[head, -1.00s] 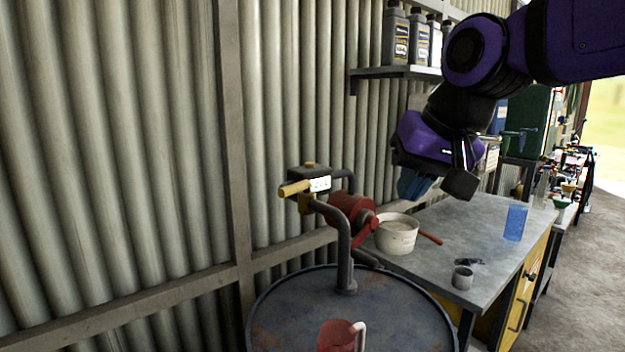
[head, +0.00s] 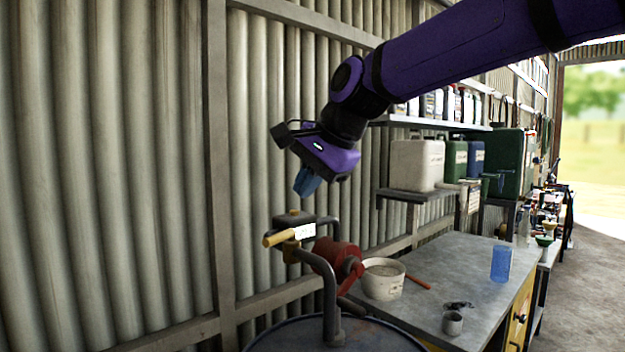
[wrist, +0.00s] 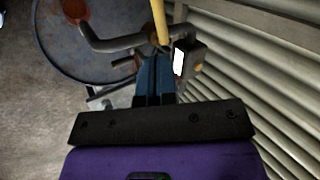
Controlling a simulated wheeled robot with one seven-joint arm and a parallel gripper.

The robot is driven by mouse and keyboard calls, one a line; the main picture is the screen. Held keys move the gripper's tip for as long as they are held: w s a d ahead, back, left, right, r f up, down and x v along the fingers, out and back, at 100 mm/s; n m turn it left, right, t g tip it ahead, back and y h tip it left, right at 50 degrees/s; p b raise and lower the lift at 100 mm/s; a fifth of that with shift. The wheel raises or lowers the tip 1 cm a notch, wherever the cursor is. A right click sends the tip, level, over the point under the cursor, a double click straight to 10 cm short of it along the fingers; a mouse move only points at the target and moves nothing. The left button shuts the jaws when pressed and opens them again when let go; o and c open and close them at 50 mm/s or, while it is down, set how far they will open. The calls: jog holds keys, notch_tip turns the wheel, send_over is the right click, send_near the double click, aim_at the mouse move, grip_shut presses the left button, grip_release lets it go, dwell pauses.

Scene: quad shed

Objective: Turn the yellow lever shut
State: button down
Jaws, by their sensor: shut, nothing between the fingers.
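The yellow lever (head: 280,238) sticks out to the left from a dark valve block with a white label (head: 304,231), on a bent grey pipe (head: 331,300) above a drum. My gripper (head: 306,183), with blue fingers, points down just above the valve block and is shut and empty. In the wrist view the yellow lever (wrist: 159,20) runs up from near the fingertips of my gripper (wrist: 155,60). I cannot tell whether they touch.
A red pump body (head: 338,262) sits right of the valve over the drum top (head: 290,338). A workbench (head: 440,270) to the right holds a white tub (head: 383,279) and a blue cup (head: 501,264). The corrugated wall (head: 110,160) is close behind.

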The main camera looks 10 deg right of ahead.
aim_at(277, 235)
jog(key=x, duration=1)
jog(key=shift+f, duration=0.1)
